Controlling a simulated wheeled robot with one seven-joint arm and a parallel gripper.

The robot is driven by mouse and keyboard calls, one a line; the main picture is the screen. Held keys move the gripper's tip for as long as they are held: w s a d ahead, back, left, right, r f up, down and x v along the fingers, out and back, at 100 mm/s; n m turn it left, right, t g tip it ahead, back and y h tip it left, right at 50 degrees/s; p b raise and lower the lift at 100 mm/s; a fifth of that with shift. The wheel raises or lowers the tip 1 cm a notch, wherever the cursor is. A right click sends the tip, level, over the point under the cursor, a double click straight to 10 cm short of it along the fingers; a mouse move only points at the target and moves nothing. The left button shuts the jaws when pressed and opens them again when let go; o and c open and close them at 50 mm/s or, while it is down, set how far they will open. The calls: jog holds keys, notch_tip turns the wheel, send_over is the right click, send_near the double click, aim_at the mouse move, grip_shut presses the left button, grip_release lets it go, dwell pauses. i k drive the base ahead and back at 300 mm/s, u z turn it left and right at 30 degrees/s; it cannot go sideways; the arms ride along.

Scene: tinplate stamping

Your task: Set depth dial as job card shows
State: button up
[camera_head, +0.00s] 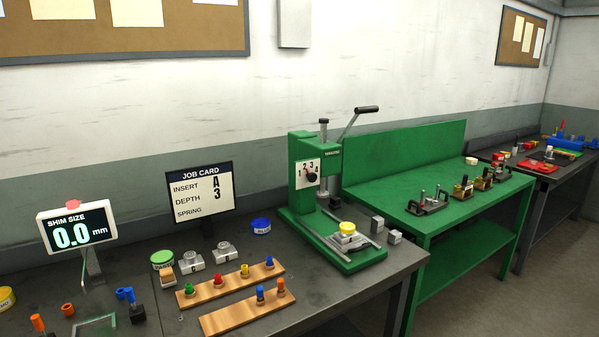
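The job card (201,193) stands upright at the back of the dark bench. The depth dial (310,174) is a dark knob on a white plate on the front of the green press (303,205). Numbers around it appear to run 1 to 4. The knob is too small to tell which number it points at. The press has a lever (357,122) raised to the upper right and a yellow-topped piece (347,229) on its base. My gripper is not in view.
A shim size display (76,234) reading 0.0 mm stands at the left. A green table (462,205) with several tools stands to the right.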

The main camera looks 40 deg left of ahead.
aim_at(312, 177)
jog(key=u, duration=0.5)
jog(key=i, duration=1.1)
jog(key=u, duration=0.8)
